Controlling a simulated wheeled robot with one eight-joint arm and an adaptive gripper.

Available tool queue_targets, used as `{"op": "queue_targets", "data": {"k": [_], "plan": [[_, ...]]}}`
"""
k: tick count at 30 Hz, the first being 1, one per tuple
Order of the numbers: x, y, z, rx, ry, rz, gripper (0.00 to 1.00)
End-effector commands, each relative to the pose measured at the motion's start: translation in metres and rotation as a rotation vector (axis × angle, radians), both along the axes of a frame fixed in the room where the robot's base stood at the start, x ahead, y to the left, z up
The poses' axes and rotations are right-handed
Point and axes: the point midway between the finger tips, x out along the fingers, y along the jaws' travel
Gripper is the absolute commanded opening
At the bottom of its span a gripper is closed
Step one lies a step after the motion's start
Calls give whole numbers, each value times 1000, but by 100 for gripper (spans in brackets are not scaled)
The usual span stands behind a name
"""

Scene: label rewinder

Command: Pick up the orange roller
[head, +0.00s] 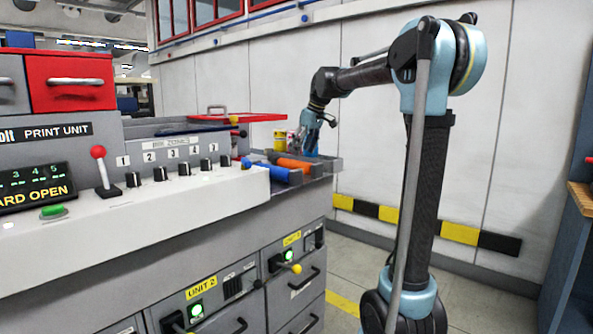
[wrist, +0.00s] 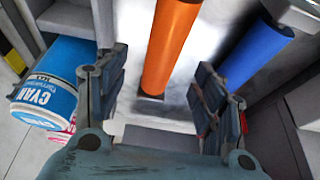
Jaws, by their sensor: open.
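The orange roller (head: 292,164) lies in a grey tray on top of the print unit, to the right of the control panel in the head view. In the wrist view the orange roller (wrist: 169,45) runs from the top edge down to the middle, lined up between the two fingers. My gripper (wrist: 165,100) is open and empty there, with one finger on each side of the roller's near end; I cannot tell whether either touches it. In the head view my gripper (head: 316,130) hangs over the tray, pointing down.
A blue roller (wrist: 256,56) lies right of the orange one, near my right finger. A blue cyan ink can (wrist: 50,85) stands at the left. A yellow can (head: 280,140) stands behind the tray. The tray's grey walls (wrist: 295,95) are close at the right.

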Motion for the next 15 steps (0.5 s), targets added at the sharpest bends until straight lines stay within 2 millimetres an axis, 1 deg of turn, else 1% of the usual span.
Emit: {"op": "queue_targets", "data": {"k": [1, 3, 8, 10, 15], "plan": [[1, 2, -6, 0, 0, 1, 63], [2, 4, -11, 0, 0, 0, 63], [4, 6, -18, 0, 0, 0, 63], [5, 9, -24, 0, 0, 0, 63], [8, 16, -47, 0, 0, 1, 63]]}}
